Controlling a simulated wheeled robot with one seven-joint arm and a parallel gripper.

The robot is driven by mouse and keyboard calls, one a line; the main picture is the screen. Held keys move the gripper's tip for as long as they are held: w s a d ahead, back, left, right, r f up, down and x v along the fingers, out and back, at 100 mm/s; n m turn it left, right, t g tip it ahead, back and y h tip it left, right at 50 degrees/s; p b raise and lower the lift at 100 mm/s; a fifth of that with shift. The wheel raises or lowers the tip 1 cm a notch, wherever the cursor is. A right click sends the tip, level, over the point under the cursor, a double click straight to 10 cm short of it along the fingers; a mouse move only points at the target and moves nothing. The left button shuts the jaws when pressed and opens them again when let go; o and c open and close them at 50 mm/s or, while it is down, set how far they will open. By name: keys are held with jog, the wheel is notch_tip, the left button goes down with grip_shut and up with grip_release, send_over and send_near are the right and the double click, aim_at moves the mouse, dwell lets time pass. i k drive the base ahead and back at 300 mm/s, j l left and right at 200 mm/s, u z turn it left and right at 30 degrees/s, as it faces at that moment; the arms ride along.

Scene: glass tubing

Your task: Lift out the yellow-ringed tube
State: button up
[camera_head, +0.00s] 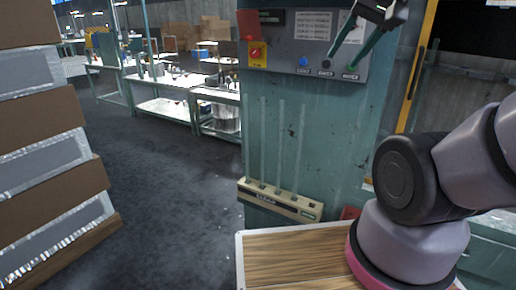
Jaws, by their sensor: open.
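A long beige rack (280,199) with a dark label and several square openings sits low against the green machine. Faint, nearly clear upright tubes (281,140) rise above it, hard to see against the green panel. I cannot make out a yellow ring on any of them. My gripper (340,62) is at the top right, in front of the control panel, pointing down and left. Its two long dark-green fingers are apart, with nothing visible between them. It is above and to the right of the rack in the picture, and apart from it.
The green machine (340,140) has a panel with a red knob (256,53) and several buttons. A wooden-topped surface (300,255) is in front. Stacked boxes (45,150) stand at the left. Workbenches (165,105) are behind. Open floor (170,195) lies between.

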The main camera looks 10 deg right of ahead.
aim_at(245, 95)
jog(key=i+j+z, duration=0.15)
jog(key=j+z, duration=0.15)
jog(key=j, duration=0.85)
jog(key=j+z, duration=0.35)
jog(key=j, duration=0.75)
